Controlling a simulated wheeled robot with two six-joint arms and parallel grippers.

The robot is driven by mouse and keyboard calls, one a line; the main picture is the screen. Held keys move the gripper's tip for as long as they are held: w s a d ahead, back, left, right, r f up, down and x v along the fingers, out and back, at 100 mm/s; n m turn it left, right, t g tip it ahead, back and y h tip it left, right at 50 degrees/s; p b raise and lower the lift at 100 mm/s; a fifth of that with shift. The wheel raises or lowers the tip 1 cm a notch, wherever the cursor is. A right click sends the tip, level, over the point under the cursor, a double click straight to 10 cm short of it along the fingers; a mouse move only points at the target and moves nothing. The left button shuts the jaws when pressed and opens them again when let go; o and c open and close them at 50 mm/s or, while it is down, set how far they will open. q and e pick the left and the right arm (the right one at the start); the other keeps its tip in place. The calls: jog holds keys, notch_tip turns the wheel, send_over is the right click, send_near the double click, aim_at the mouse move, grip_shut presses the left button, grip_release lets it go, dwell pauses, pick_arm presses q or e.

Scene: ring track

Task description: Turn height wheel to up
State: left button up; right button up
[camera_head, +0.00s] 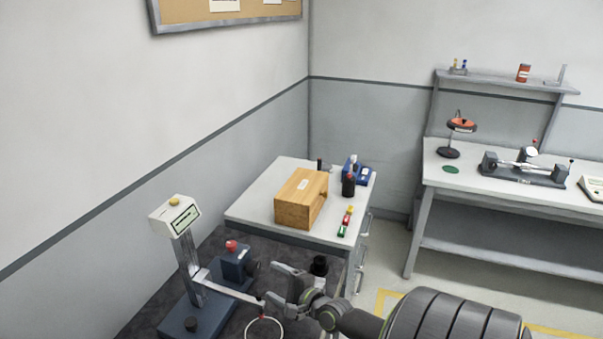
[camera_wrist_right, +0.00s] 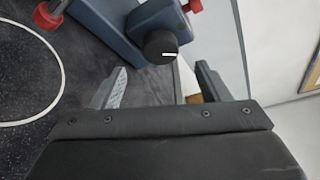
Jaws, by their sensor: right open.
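The height wheel is a black knob with a white mark (camera_wrist_right: 160,45) on a blue block; it also shows in the head view (camera_head: 252,268). My right gripper (camera_head: 273,284) is open and empty, to the right of the wheel. In the right wrist view its two fingers (camera_wrist_right: 160,82) are apart, and the wheel lies beyond the fingertips, roughly between them. The mark points roughly sideways. My left gripper is not in view.
A thin arm (camera_head: 228,287) reaches from the gauge towards my right gripper, and a white ring (camera_head: 264,328) is below its end. A wooden box (camera_head: 300,198) stands on the grey-white cabinet (camera_head: 262,195) behind. A workbench (camera_head: 480,180) stands at the right.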

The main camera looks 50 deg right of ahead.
jog(key=s+r, duration=0.1)
jog(key=s, duration=0.8)
jog(key=shift+s+a+r, duration=0.15)
jog(key=shift+a+r, duration=0.2)
jog(key=shift+a, duration=0.05)
jog(key=shift+f, duration=0.1)
